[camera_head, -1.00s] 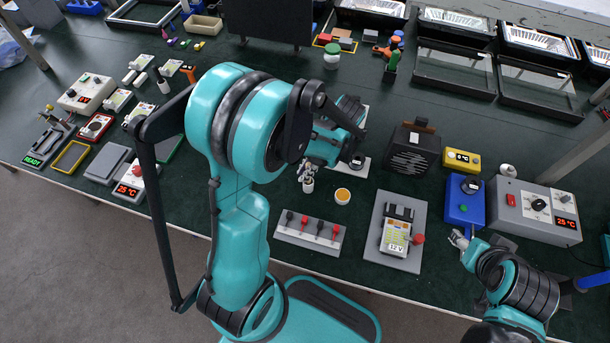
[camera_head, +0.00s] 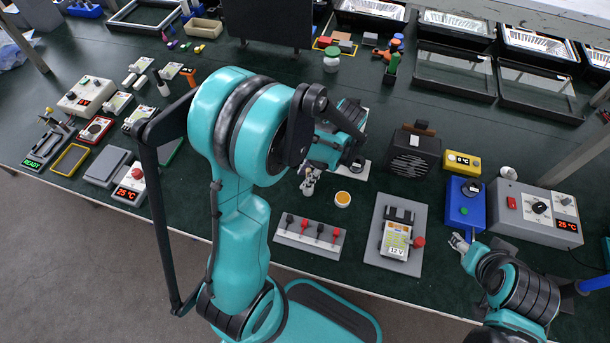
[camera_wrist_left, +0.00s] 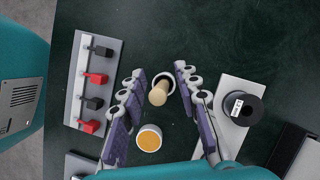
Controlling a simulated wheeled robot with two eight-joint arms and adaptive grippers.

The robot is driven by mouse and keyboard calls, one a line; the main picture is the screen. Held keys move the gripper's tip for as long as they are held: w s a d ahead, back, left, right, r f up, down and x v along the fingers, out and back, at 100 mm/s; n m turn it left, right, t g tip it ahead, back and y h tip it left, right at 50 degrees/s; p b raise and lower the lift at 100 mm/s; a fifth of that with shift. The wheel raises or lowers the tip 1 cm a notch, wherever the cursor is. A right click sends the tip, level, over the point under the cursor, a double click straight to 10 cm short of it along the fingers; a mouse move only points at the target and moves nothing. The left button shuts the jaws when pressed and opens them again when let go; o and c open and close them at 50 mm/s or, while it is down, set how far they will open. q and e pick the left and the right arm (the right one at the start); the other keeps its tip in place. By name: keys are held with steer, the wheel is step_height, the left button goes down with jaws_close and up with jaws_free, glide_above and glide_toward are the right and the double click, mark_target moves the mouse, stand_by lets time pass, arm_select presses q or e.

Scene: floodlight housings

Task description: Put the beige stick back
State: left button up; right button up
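In the left wrist view the beige stick (camera_wrist_left: 157,97) lies between my left gripper's fingers, over or in a small white round holder (camera_wrist_left: 169,77). It points toward the camera, so I cannot tell how deep it sits. My left gripper (camera_wrist_left: 160,88) is open, with a finger on each side and gaps to the stick. In the head view my left gripper (camera_head: 309,178) is above the bench beside the orange-filled cup, and the stick is not clearly visible there. My right gripper (camera_head: 460,241) is near the blue box; its finger opening is too small to judge.
The orange-filled white cup (camera_wrist_left: 149,139) stands close to the left gripper. A grey switch strip (camera_wrist_left: 83,101) is left of it, and a light plate with a black spool (camera_wrist_left: 243,108) is right. The blue box (camera_head: 465,203) is beside my right gripper.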

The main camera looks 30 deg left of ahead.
arm_select(q)
steer(key=p+v, duration=0.3)
steer(key=v, duration=0.7)
steer(key=s+d+r+n+t+h, duration=0.3)
steer(key=s+r+n+t, duration=0.4)
steer(key=n+t, duration=0.3)
steer(key=shift+s+d+r+p, duration=0.2)
steer(key=shift+d+r+p, duration=0.1)
steer(key=shift+d+r, duration=0.5)
